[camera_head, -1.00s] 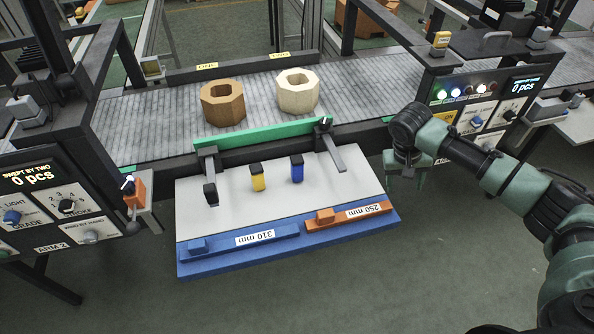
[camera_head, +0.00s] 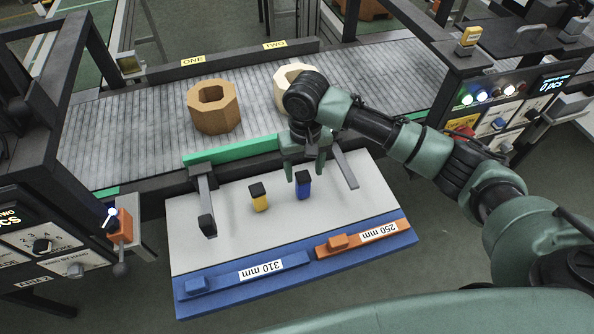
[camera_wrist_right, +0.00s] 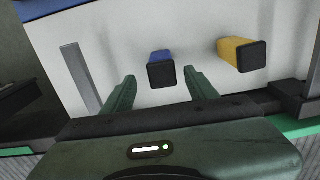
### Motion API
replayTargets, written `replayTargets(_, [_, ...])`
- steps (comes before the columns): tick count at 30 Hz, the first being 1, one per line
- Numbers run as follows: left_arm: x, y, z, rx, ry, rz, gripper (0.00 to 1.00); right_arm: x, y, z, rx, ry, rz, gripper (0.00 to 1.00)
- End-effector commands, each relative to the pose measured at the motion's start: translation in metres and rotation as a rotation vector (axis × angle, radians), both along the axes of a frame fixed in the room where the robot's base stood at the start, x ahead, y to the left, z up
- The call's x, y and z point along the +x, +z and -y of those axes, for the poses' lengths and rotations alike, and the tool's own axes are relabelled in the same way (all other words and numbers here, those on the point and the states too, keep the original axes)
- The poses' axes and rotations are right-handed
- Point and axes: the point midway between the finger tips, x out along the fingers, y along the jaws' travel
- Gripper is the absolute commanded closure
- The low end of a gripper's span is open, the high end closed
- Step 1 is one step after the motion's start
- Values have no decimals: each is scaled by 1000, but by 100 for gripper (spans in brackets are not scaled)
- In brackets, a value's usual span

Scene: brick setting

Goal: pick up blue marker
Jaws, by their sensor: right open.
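The blue marker (camera_head: 303,186), a short blue block with a black cap, stands on the white board (camera_head: 225,235). In the right wrist view the blue marker (camera_wrist_right: 161,70) is centred just beyond and between the fingertips, not touching them. My right gripper (camera_head: 305,172) is open and empty over the back of the board, just behind the marker. Its two green fingers also show in the right wrist view (camera_wrist_right: 160,78). A yellow marker (camera_head: 259,197) with a black cap stands to the left of the blue one. My left gripper is not in view.
The board has a blue front edge with a blue 310 mm bar (camera_head: 225,276) and an orange 250 mm bar (camera_head: 345,243). Dark metal arms (camera_head: 203,200) reach over its back. The conveyor (camera_head: 130,125) behind holds a brown ring (camera_head: 214,117) and a pale ring (camera_head: 283,82).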

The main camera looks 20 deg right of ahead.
Motion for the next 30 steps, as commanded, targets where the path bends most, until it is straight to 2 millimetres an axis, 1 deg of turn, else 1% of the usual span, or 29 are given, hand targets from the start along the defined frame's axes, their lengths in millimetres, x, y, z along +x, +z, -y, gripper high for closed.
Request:
replayTargets(3, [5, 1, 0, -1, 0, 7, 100, -1, -4, 0, 0, 0, -2, 42])
replayTargets(5, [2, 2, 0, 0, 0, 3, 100, -1, -10, 0, 0, -1, -3, 42])
replayTargets(10, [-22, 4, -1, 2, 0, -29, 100, -1, -29, 0, -2, -2, -3, 42])
replayTargets(12, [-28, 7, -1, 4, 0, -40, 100, -1, -36, -1, -2, -2, -3, 42])
replayTargets(14, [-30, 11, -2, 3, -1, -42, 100, -1, -45, -2, -2, -2, -4, 42])
replayTargets(18, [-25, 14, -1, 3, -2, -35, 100, -1, -67, -3, -2, -1, -2, 42])
replayTargets(21, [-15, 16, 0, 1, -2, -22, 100, -1, -76, -3, -2, 0, -1, 42])
replayTargets(25, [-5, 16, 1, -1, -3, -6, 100, -1, -79, -3, -1, 0, 1, 42])
replayTargets(29, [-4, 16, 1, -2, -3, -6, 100, -1, -79, -3, -1, 0, 0, 42])
replayTargets(30, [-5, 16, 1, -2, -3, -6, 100, -1, -79, -3, -1, 0, 0, 53])
